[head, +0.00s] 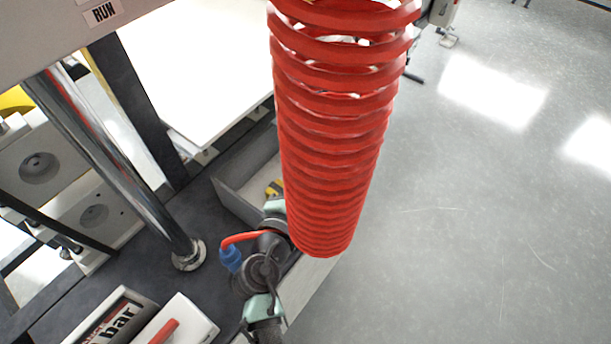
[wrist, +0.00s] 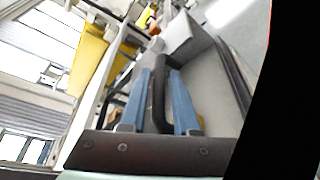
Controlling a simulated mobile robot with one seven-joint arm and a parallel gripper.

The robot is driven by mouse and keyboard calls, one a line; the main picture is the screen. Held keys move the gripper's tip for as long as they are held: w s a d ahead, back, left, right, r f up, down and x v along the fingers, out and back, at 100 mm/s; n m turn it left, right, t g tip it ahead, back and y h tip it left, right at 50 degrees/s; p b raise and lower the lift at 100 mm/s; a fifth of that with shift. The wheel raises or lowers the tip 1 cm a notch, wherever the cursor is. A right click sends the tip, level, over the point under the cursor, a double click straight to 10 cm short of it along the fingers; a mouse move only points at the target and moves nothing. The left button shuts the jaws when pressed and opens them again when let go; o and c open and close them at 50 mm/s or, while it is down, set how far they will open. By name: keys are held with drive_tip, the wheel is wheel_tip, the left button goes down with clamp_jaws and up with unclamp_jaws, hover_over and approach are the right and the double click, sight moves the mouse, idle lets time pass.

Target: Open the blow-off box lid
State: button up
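In the wrist view, the two blue fingers of my gripper (wrist: 160,76) stand on either side of a dark curved handle (wrist: 158,88). Little room shows between fingers and handle. I cannot tell whether they press on it or only stand around it. A pale grey surface (wrist: 212,92) with a dark edge lies right of the fingers; I cannot tell whether it is the lid or the box inside. In the head view, a grey box wall (head: 238,203) shows on the dark machine deck, left of my arm. My gripper and the handle cannot be made out there.
A large red coiled hose (head: 330,140) hangs in front of the box area in the head view and hides much of it. A shiny metal post (head: 115,155) stands at the left on the dark deck (head: 125,295). Grey floor (head: 480,200) lies open to the right.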

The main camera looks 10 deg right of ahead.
clamp_jaws()
idle(1.4)
